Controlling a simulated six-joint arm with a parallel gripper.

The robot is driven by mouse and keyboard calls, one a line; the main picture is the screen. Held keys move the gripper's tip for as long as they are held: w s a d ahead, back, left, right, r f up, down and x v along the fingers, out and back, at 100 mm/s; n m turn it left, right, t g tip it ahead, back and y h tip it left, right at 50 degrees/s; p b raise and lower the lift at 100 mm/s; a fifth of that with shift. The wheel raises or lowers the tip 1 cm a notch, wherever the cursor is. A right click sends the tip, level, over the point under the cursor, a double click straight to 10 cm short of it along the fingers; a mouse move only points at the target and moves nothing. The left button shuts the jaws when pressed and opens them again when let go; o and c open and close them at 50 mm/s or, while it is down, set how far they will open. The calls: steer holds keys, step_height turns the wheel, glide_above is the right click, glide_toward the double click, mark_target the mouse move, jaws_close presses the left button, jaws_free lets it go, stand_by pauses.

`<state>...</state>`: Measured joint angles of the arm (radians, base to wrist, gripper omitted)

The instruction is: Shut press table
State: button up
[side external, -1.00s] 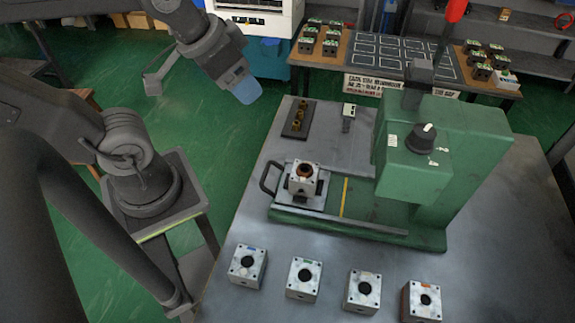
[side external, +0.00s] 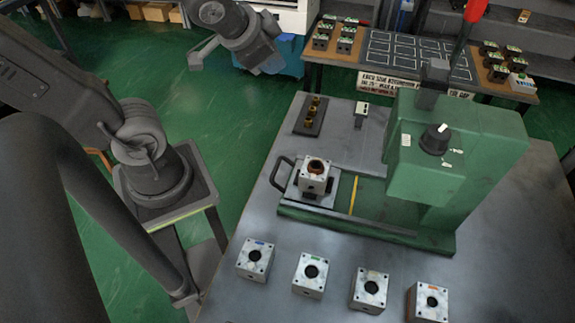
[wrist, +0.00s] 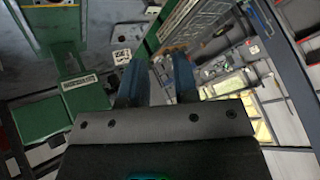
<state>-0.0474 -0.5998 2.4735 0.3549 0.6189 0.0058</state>
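The green press (side external: 470,140) stands on the grey workbench. Its sliding table (side external: 338,190), a pale plate with a dark loop handle (side external: 277,172) at its left end, is out to the left, clear of the press head. A pale valve block (side external: 313,180) with a copper-coloured ring in its top stands on the plate. My gripper (side external: 268,66) is up beyond the bench's far left side, well away from the handle. In the wrist view its two blue fingers (wrist: 158,80) are apart with nothing seen between them.
Several pale valve blocks (side external: 312,274) stand in a row along the front of the bench. A dark tray with brass parts (side external: 311,115) and a small pale-topped block (side external: 361,113) lie behind the table. A wooden table (side external: 345,68) with green-topped blocks stands behind.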

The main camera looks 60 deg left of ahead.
steer(key=w+a+m+t, duration=0.1)
steer(key=w+m, duration=0.1)
steer(key=w+a+f+m+t, duration=0.1)
steer(key=w+m, duration=0.1)
steer(key=w, duration=0.1)
steer(key=w+a+f+m+t, duration=0.1)
steer(key=w+m, duration=0.1)
steer(key=shift+w+a+m, duration=0.25)
steer(key=shift+m, duration=0.15)
steer(key=c, duration=0.4)
steer(key=f+m+h, duration=0.1)
steer(key=w+f+m, duration=0.1)
steer(key=m, duration=0.1)
steer(key=w+f+m+h, duration=0.1)
steer(key=m, duration=0.1)
steer(key=shift+w+d+t+h, duration=0.1)
steer(key=shift+d+t+h, duration=0.2)
steer(key=shift+d, duration=0.1)
jaws_close()
steer(key=m+g+h, duration=0.8)
steer(key=m+g, duration=0.2)
steer(key=m, duration=0.2)
glide_toward(294, 179)
steer(key=x, duration=0.6)
